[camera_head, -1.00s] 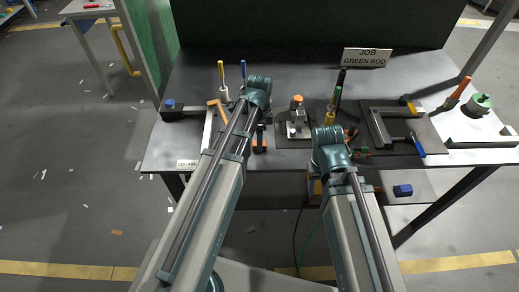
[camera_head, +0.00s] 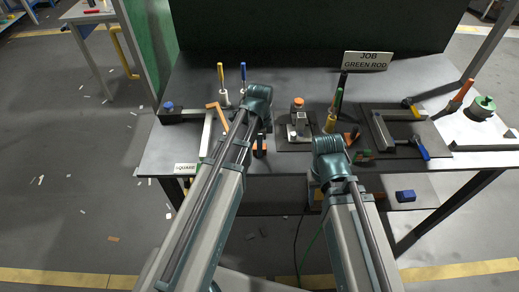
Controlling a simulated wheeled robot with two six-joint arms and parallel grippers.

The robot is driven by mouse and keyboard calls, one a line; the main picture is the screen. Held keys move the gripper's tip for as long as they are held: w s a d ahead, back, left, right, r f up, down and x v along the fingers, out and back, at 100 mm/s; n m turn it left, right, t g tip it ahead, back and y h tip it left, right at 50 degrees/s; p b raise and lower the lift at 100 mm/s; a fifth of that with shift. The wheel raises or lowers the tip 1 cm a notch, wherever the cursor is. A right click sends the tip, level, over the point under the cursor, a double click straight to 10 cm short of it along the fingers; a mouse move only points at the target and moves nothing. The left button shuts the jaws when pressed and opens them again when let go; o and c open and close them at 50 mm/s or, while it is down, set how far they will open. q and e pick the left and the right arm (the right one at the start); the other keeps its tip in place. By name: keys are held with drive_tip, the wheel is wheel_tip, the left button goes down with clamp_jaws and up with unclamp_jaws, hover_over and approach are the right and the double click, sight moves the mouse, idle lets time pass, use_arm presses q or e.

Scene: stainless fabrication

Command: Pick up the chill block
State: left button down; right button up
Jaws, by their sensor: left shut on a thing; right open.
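My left gripper (camera_head: 258,148) is at the front part of the bench, below its wrist. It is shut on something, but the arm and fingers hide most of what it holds. I cannot tell for sure which thing is the chill block. A copper-coloured angled piece (camera_head: 212,106) lies left of my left wrist, apart from the gripper. My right wrist (camera_head: 331,160) is over the bench's front edge. Its fingers are open and mostly hidden behind my arm.
A fixture with an orange knob (camera_head: 297,103) stands between my arms. A clamp (camera_head: 418,148) lies on a dark mat at right. A blue block (camera_head: 405,195) is on the lower shelf. Upright rods and the green-rod sign (camera_head: 368,61) stand behind.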

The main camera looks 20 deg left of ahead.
use_arm(q)
drive_tip(key=shift+r, duration=0.1)
idle(0.3)
drive_tip(key=shift+r+p, duration=0.6)
drive_tip(key=shift+p, duration=0.1)
wheel_tip(320, 180, up, 3)
drive_tip(key=p, duration=0.3)
drive_tip(key=s+d, duration=1.1)
drive_tip(key=shift+s+r+p, duration=0.25)
drive_tip(key=shift+r+p, duration=0.05)
